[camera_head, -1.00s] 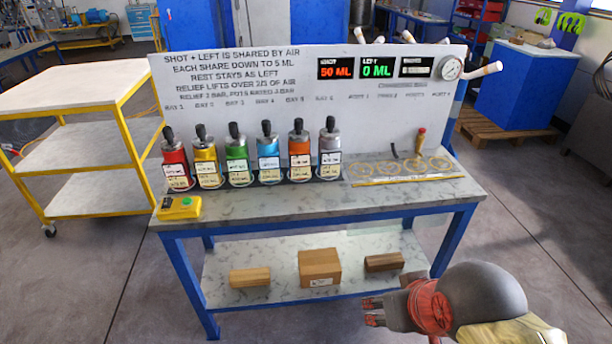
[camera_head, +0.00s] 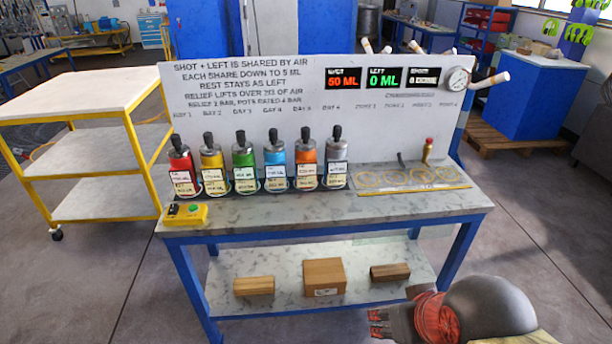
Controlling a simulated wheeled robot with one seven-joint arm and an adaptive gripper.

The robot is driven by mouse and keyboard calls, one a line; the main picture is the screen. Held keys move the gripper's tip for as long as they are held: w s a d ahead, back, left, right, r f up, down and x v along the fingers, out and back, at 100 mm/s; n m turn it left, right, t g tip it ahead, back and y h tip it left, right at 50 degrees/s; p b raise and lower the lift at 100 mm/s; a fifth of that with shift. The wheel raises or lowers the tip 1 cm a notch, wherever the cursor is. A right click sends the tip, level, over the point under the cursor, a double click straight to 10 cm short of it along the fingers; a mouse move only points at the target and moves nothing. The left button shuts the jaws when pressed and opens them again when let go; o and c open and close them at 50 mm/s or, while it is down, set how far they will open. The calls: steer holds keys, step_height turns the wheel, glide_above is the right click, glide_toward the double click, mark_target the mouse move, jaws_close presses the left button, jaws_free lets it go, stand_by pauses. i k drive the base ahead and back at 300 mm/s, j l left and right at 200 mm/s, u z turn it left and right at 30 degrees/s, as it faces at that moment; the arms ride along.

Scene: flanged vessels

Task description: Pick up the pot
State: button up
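Several pots stand upright in a row on the bench top, each with a black knob on top and white labels: a red pot (camera_head: 182,168), a yellow pot (camera_head: 213,168), a green pot (camera_head: 244,168), a blue pot (camera_head: 275,165), an orange pot (camera_head: 306,163) and a silver pot (camera_head: 336,161). The label print is too small to read surely. My gripper (camera_head: 378,323) is at the bottom right, in front of the bench and apart from all pots. It holds nothing that I can see. Its finger opening is too small to tell.
The bench (camera_head: 400,206) has a yellow box (camera_head: 185,214) with buttons at its left front and ring marks (camera_head: 405,178) at right. Its back panel (camera_head: 250,95) carries displays reading 50 ML and 0 ML. Wooden blocks (camera_head: 325,276) lie on the lower shelf. A yellow cart (camera_head: 90,95) stands left.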

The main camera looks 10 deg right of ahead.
mark_target(244, 166)
steer(key=i+j, duration=1.6)
